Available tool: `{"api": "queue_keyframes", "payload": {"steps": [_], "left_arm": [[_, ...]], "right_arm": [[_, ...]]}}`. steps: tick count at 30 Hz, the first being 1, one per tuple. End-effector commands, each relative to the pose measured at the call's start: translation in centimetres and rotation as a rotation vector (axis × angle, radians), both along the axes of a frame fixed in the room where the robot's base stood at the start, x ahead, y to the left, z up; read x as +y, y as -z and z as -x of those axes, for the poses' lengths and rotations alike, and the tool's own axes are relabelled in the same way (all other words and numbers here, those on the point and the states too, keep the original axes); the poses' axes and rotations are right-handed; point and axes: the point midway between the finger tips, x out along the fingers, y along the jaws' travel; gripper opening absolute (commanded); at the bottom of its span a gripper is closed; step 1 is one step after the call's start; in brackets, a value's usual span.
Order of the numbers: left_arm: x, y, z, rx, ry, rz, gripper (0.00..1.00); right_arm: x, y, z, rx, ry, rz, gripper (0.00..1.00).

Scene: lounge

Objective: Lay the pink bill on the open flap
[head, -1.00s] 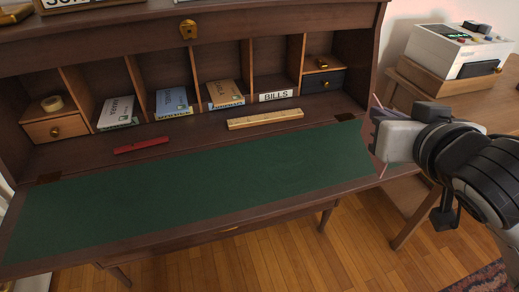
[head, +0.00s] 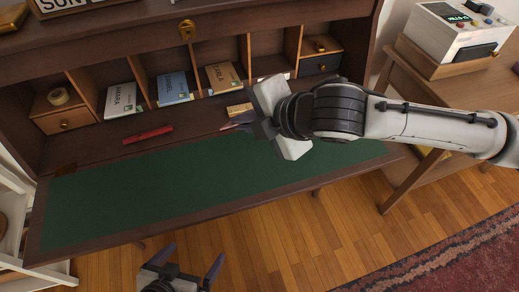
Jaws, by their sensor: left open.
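The open flap (head: 150,200) of the desk is a brown board with a green inlay, and its middle is bare. My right gripper (head: 240,121) is above the back part of the flap, near the wooden ruler. Its wrist hides most of the jaws, so I cannot tell whether they are shut. A thin pinkish-grey sliver shows at its tip, but I cannot tell whether it is the pink bill or a finger. The pink bill is not clearly seen elsewhere. My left gripper (head: 188,262) is open and empty, low in front of the flap's front edge.
A red object (head: 147,135) and a wooden ruler (head: 240,109) lie behind the flap. A white machine (head: 455,30) stands at right.

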Motion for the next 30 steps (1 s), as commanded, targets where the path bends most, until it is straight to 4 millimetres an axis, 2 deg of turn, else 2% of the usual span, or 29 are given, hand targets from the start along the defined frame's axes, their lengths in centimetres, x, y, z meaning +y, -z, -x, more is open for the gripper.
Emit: {"api": "queue_keyframes", "payload": {"steps": [5, 12, 18, 22, 30], "left_arm": [[0.0, 0.0, -0.3, -0.005, -0.002, 0.001, 1.00], [-0.6, 3.0, -0.4, -0.002, 0.011, 0.000, 1.00], [-2.0, 4.3, -0.9, -0.018, 0.031, 0.013, 1.00], [-2.2, 5.5, -1.0, -0.019, 0.033, 0.017, 1.00], [-2.2, 5.9, -0.7, -0.015, 0.032, 0.024, 1.00]], "right_arm": [[0.1, 1.0, 0.1, -0.044, -0.065, 0.023, 0.00], [0.1, 4.0, 0.1, -0.045, -0.065, 0.023, 0.00], [0.1, 6.7, 0.1, -0.045, -0.065, 0.023, 0.00], [0.1, 8.3, 0.1, -0.045, -0.065, 0.023, 0.00], [0.1, 10.2, 0.1, -0.044, -0.064, 0.022, 0.00]]}}
